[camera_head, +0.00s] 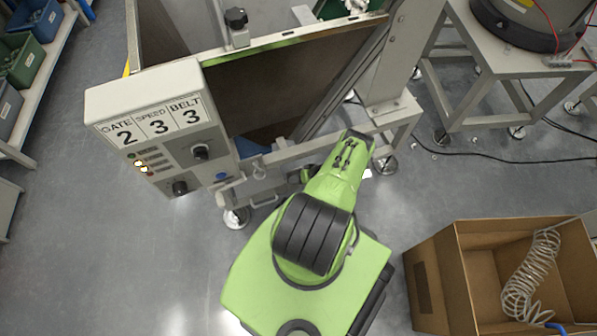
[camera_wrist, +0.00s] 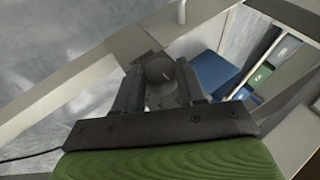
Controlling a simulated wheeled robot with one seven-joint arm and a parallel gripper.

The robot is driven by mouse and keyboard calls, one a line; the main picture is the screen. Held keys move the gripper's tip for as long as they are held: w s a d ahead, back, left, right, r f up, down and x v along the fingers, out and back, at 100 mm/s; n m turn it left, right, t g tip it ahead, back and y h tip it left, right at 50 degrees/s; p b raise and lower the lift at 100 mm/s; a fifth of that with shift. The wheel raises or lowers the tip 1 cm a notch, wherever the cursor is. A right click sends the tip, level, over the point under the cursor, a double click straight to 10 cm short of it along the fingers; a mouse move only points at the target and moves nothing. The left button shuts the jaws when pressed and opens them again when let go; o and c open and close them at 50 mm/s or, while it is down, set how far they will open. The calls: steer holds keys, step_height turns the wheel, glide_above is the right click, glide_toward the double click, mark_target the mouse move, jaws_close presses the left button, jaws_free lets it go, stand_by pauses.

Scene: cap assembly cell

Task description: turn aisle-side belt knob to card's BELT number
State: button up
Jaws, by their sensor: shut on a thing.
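The card (camera_head: 155,118) on the grey control box reads GATE 2, SPEED 3, BELT 3. In the wrist view a round dark grey knob (camera_wrist: 160,70) with a short pale pointer line sits between the two fingers of my gripper (camera_wrist: 161,80). The gripper is shut on it. In the head view my arm reaches to the machine's near side, right of the control box, and hides most of the gripper and the knob. No scale numbers around the held knob are legible.
The control box carries two other black knobs, an upper one (camera_head: 200,151) and a lower one (camera_head: 180,188), and small lit lamps (camera_head: 141,165). Another black knob (camera_head: 236,17) stands on the machine's far rail. A cardboard box (camera_head: 428,285) with a coiled hose stands at right. Floor at left is clear.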

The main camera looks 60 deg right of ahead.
steer(key=shift+y, duration=0.3)
steer(key=shift+f, duration=0.1)
steer(key=o, duration=1.1)
steer(key=shift+c, duration=0.2)
steer(key=p+v, duration=0.5)
steer(key=v, duration=1.1)
steer(key=shift+s+f+p, duration=0.2)
steer(key=shift+p, duration=0.1)
steer(key=shift+a, duration=0.1)
